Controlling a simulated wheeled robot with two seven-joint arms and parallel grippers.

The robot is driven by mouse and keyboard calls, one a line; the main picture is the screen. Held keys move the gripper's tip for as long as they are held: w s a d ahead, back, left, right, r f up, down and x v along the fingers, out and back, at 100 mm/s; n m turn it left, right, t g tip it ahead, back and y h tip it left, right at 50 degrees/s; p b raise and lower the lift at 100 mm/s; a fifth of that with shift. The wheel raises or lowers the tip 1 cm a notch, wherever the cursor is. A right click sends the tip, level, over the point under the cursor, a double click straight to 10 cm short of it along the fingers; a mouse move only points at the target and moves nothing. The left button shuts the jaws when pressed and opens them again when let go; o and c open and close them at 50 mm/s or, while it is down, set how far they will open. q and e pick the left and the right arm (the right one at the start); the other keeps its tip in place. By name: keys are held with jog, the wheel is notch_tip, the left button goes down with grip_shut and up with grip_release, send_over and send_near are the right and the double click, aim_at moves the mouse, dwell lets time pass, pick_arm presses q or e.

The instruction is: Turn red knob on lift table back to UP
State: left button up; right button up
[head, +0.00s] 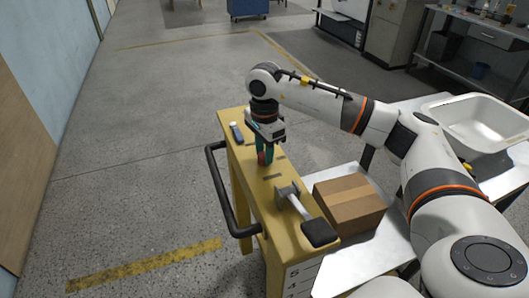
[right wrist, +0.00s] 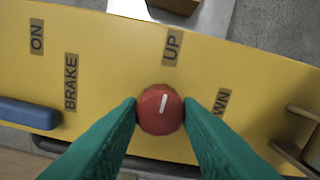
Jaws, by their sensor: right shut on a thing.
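The red knob (right wrist: 158,118) sits on the yellow panel of the lift table (head: 252,182). In the right wrist view its white mark points up and slightly right, toward the UP label (right wrist: 172,47). A partly hidden label ending in "WN" (right wrist: 222,101) lies to the right. My right gripper (head: 264,156) reaches down onto the panel, its green fingers shut on the knob from both sides. In the head view the knob (head: 262,159) shows only partly between the fingers. My left gripper is not in view.
A blue switch (head: 236,131) lies beyond the knob, near the BRAKE label (right wrist: 71,82) and ON label (right wrist: 37,36). A lever with a black pad (head: 319,233) stands nearer. A black handle (head: 220,190) runs along the left. A cardboard box (head: 349,205) and white tub shell (head: 470,112) are right.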

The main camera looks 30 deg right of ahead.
jog(key=shift+r, duration=0.1)
dwell(0.4)
jog(key=o, duration=1)
notch_tip(320, 180, up, 12)
jog(key=shift+f+b, duration=0.1)
jog(key=shift+b, duration=0.55)
